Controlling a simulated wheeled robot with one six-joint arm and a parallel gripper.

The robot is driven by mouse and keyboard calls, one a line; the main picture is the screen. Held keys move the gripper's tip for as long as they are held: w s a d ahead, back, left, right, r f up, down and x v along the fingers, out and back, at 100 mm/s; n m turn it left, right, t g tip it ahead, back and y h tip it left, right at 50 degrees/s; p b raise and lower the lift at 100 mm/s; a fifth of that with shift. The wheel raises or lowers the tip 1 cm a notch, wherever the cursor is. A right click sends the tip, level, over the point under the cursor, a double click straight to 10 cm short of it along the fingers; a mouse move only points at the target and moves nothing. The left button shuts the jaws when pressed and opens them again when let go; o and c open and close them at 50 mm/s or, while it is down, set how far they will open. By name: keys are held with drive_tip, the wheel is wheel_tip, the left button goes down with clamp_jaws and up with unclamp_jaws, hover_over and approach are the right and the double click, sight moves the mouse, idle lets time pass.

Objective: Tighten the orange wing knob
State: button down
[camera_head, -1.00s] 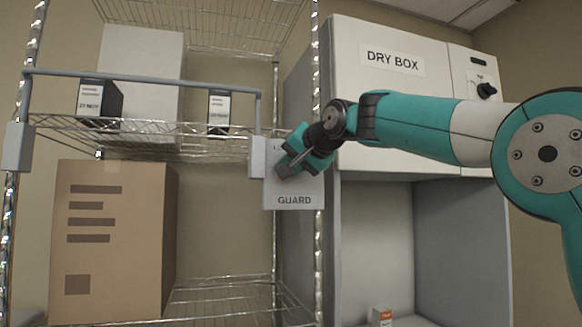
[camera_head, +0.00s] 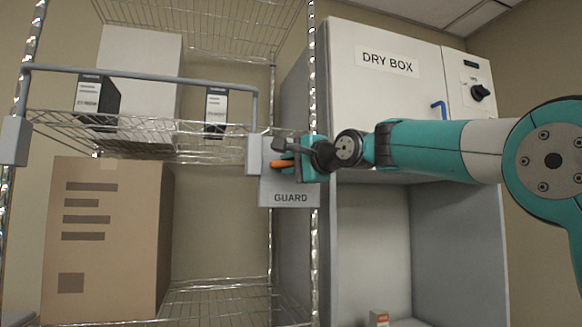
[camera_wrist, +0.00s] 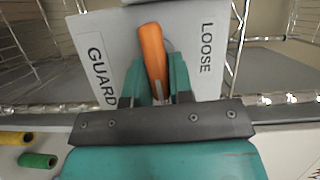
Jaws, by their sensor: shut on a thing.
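The orange wing knob (camera_wrist: 153,55) stands out from the grey plate (camera_wrist: 105,35) marked GUARD and LOOSE in the wrist view. In the head view the knob's orange end (camera_head: 282,163) shows left of my gripper (camera_head: 287,160), in front of the plate (camera_head: 287,190) on the shelf post. My gripper (camera_wrist: 158,80) is shut on the knob, with teal fingers on both sides of it. The knob's base is hidden between the fingers.
A grey guard rail (camera_head: 140,75) runs across the wire shelf (camera_head: 60,117). A large cardboard box (camera_head: 105,240) stands below it. Yellow and green cylinders (camera_wrist: 38,160) lie at lower left in the wrist view.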

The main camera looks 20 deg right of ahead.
drive_tip(key=shift+f+m, duration=0.1)
drive_tip(key=shift+m, duration=0.3)
drive_tip(key=c, duration=1.1)
unclamp_jaws()
drive_tip(key=b+v, duration=0.4)
drive_tip(key=v, duration=1.3)
drive_tip(key=shift+s+d+f+b, duration=0.15)
drive_tip(key=shift+d+b, duration=0.05)
drive_tip(key=shift+b, duration=0.2)
